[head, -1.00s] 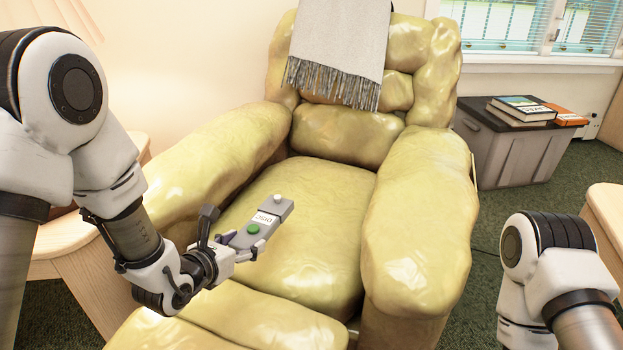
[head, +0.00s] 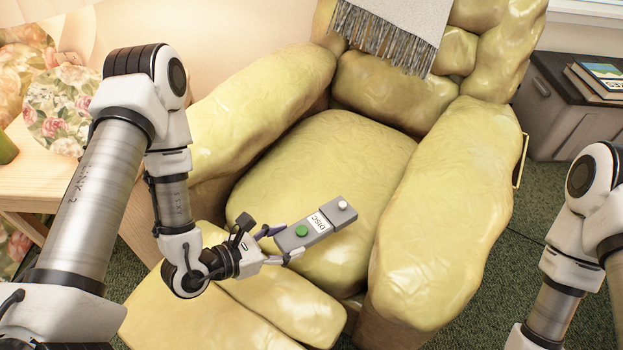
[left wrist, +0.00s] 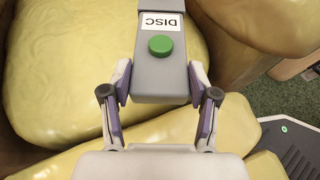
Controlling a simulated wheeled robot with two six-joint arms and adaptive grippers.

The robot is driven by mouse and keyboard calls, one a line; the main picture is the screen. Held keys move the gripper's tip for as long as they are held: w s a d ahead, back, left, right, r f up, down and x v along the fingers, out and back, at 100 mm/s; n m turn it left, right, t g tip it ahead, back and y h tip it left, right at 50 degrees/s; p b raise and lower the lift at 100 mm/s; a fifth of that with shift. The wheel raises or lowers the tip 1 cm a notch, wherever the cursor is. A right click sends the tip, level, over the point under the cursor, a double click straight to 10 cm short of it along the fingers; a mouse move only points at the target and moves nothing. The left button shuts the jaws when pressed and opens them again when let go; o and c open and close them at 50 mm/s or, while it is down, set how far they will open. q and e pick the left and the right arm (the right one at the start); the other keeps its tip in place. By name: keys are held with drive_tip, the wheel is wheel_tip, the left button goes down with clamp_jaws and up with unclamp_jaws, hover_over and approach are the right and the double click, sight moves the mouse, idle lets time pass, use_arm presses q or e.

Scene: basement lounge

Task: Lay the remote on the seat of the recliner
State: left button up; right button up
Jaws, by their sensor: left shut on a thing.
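The remote (head: 318,226) is a grey block with a green button, a white label reading DISC and a light knob at its far end. My left gripper (head: 277,242) is shut on its near end. In the left wrist view the two fingers (left wrist: 160,85) press on both sides of the remote (left wrist: 168,65). The remote is above the yellow-green recliner's seat (head: 320,165), over its front part; I cannot tell the exact gap. The recliner seat also fills the left of the left wrist view (left wrist: 60,60). My right gripper is out of view.
Padded armrests (head: 440,200) flank the seat, and a footrest (head: 190,315) extends in front. A grey fringed throw (head: 395,30) hangs over the backrest. A dark bin (head: 560,100) with books stands right.

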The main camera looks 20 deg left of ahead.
use_arm(q)
drive_tip(key=b, duration=0.2)
hover_over(289, 207)
drive_tip(key=shift+f, duration=0.85)
wheel_tip(289, 207, down, 4)
drive_tip(key=shift+r+b, duration=0.25)
drive_tip(key=shift+b, duration=0.5)
drive_tip(key=shift+r, duration=0.1)
drive_tip(key=o, duration=1.3)
drive_tip(key=shift+o, duration=0.2)
